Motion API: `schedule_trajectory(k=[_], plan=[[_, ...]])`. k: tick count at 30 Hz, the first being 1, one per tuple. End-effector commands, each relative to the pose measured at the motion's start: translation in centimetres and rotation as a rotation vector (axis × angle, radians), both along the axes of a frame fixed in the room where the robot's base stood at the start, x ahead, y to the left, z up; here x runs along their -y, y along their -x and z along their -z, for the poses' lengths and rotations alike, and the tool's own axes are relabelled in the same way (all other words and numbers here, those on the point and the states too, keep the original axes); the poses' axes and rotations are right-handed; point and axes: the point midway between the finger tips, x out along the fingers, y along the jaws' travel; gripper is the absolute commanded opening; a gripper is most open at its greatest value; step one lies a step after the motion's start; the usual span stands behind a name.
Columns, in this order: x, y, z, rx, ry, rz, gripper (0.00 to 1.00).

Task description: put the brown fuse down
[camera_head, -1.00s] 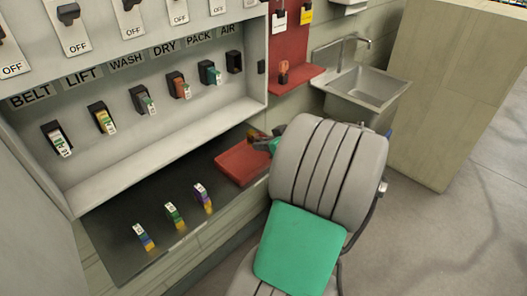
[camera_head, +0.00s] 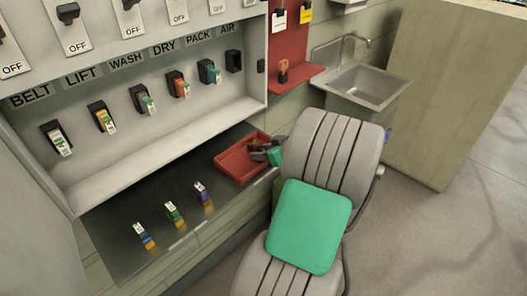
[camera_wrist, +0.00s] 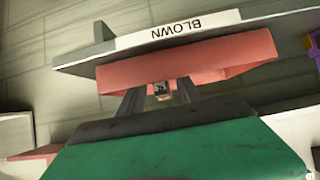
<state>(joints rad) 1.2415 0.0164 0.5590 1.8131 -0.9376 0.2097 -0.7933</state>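The brown fuse (camera_wrist: 161,91) shows in the wrist view as a small dark piece with a pale marked end, low inside the red tray (camera_wrist: 245,60). The tray's front carries a label reading BLOWN. My gripper (camera_head: 257,147) is at the right part of the red tray (camera_head: 226,166) in the head view. Its two dark fingers stand on either side of the fuse in the wrist view, with gaps between them and it, so it looks open. The fuse cannot be made out clearly in the head view, and its lower part is hidden.
Several fuses sit in the labelled panel sockets; the AIR socket (camera_head: 234,61) looks empty. A blue-yellow fuse (camera_head: 143,236), a green fuse (camera_head: 174,214) and a purple fuse (camera_head: 202,193) stand on the dark shelf (camera_head: 120,210) left of the tray. A sink (camera_head: 372,84) is at the right.

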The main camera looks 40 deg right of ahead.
Motion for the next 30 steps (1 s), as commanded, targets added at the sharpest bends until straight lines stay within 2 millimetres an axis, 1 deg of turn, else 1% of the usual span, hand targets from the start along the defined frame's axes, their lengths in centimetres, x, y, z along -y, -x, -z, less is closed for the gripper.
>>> schedule_trajectory(k=[5,9,11,14,18,22,25,30], plan=[[0.0,0.0,0.0,0.0,0.0,0.0,0.41],[0.1,0.3,-0.6,0.001,0.001,0.002,0.41],[0.2,1.1,-1.0,0.0,0.001,0.004,0.41],[0.3,3.0,-2.3,0.0,0.004,0.006,0.41],[0.4,6.1,-4.4,0.0,0.002,0.007,0.41],[0.4,8.5,-6.0,0.0,0.002,0.006,0.41],[0.4,9.5,-6.7,0.0,0.001,0.003,0.41],[0.3,10.0,-7.1,0.0,0.0,0.0,0.41]])
